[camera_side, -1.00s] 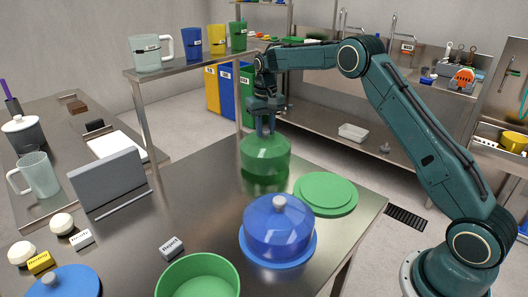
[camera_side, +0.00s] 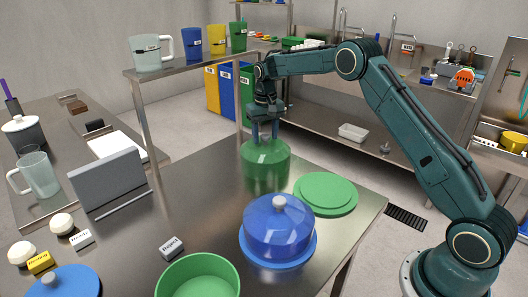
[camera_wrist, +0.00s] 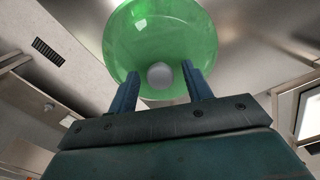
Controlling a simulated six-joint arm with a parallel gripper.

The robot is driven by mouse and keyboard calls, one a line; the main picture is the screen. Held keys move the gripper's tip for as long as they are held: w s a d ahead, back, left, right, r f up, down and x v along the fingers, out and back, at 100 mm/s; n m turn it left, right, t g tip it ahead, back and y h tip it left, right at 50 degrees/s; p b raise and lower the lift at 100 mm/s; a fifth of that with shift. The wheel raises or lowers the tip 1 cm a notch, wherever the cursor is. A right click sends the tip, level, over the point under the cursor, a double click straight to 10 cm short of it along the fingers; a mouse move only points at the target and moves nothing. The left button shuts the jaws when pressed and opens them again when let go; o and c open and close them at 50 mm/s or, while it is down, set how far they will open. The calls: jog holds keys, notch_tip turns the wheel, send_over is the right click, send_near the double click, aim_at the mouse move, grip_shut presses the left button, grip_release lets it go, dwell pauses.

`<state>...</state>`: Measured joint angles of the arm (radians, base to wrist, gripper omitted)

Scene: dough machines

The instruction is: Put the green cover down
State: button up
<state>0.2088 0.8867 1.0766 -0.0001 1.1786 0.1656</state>
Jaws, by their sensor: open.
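The green cover (camera_side: 265,163) is a see-through green dome at the far edge of the steel table. In the side view it seems to rest on the table top. In the wrist view the green cover (camera_wrist: 165,30) shows with its round grey knob (camera_wrist: 160,76) between the fingers. My gripper (camera_side: 265,136) is right above the cover. Its two fingers (camera_wrist: 160,88) are apart, one on each side of the knob, with a gap to it on both sides.
A green round plate (camera_side: 325,194) lies empty to the right of the cover. A blue dome (camera_side: 278,228) stands on a blue plate in front. A green bowl (camera_side: 197,278), a Reject block (camera_side: 171,248) and a grey stand (camera_side: 108,181) are nearer. The table's middle left is clear.

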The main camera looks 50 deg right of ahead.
jog(key=shift+r, duration=0.1)
notch_tip(320, 180, up, 12)
dwell(0.7)
jog(key=shift+r, duration=0.15)
dwell(0.4)
jog(key=s+a+r+n+t, duration=0.1)
jog(key=s+a+r, duration=0.4)
jog(key=s, duration=0.5)
jog(key=s+a+r+n+t, duration=0.1)
jog(key=s+a+r+t, duration=0.15)
jog(key=s+r, duration=0.55)
jog(key=s+a+f, duration=0.1)
jog(key=s+f, duration=0.2)
jog(key=s, duration=0.4)
jog(key=s+a+f+n+t, duration=0.1)
jog(key=s+a+f, duration=0.1)
jog(key=s, duration=0.6)
jog(key=s+a+f+n+t, duration=0.1)
jog(key=s+a+f, duration=0.1)
jog(key=s, duration=0.6)
jog(key=shift+f, duration=0.85)
